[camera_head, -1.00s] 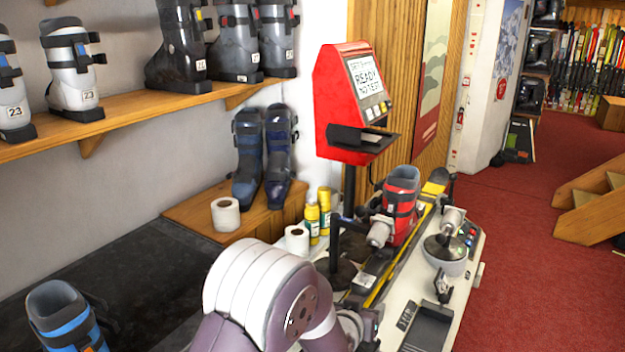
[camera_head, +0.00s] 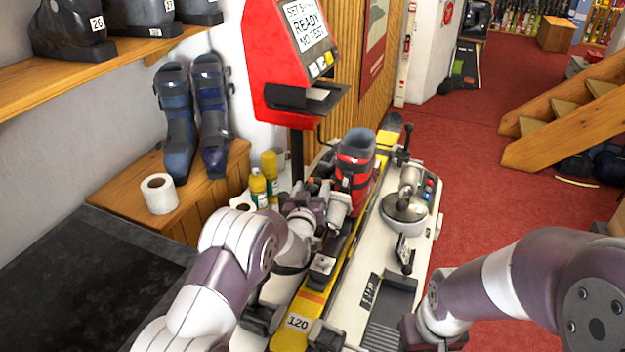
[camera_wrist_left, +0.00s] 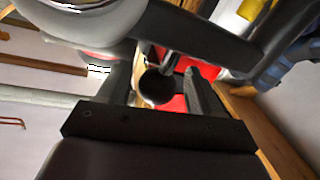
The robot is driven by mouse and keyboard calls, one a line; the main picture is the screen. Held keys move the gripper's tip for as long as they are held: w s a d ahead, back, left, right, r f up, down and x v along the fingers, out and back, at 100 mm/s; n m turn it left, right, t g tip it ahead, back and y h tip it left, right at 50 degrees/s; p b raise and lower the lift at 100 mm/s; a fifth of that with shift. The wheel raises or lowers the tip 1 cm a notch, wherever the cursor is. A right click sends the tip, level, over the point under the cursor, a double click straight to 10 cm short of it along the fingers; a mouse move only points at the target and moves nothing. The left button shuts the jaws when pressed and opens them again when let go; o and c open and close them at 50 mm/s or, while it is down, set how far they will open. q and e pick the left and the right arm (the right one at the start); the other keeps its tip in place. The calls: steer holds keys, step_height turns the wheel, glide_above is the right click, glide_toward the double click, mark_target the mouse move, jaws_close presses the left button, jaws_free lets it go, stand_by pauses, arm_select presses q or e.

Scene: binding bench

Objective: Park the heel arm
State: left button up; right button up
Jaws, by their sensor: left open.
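The heel arm appears to be the jointed arm with a grey cylinder (camera_head: 338,211) beside the red and dark ski boot (camera_head: 355,172); my left arm partly hides it. My left gripper (camera_head: 314,200) is at this arm, left of the boot. In the left wrist view my left gripper (camera_wrist_left: 158,92) is open. A dark round knob (camera_wrist_left: 157,87) on a rod shows between its fingers; I cannot tell whether they touch it.
The yellow ski (camera_head: 292,322) runs along the white bench (camera_head: 349,302). A grey domed part (camera_head: 404,214) stands right of the boot. The red display box (camera_head: 275,65) rises behind. Yellow bottles (camera_head: 258,187) and a paper roll (camera_head: 158,194) are at left.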

arm_select(q)
steer(key=shift+w+d+r, duration=0.2)
steer(key=shift+w+r, duration=0.05)
steer(key=shift+w, duration=0.4)
steer(key=shift+w+f, duration=0.1)
steer(key=shift+f, duration=0.05)
jaws_close()
